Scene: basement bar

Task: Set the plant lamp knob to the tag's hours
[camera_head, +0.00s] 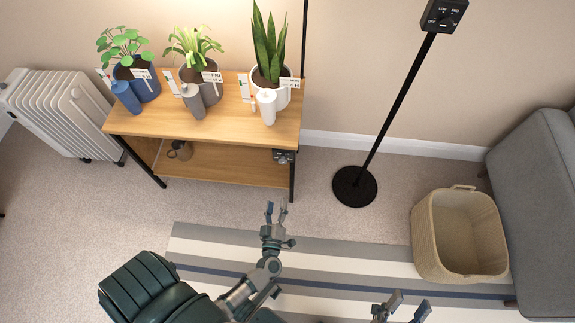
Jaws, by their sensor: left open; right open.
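Three potted plants stand on a wooden shelf unit (228,114): a round-leaved one in a blue pot (149,86), a striped-leaved one in a grey pot (212,93) and a snake plant (269,45) in a white pot. White tags (289,82) are on the pots; their print is too small to read. Another dark box (444,15) with a knob tops a black pole. My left gripper (276,208) is open and empty, below the shelf corner. My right gripper (409,302) is open at the bottom edge.
A blue bottle (126,97), a grey one (193,101) and a white one (267,106) stand before the pots. A white radiator (68,112) is left, the pole's round base (355,187) right of the shelf. A woven basket (459,237) and grey sofa (540,200) stand right.

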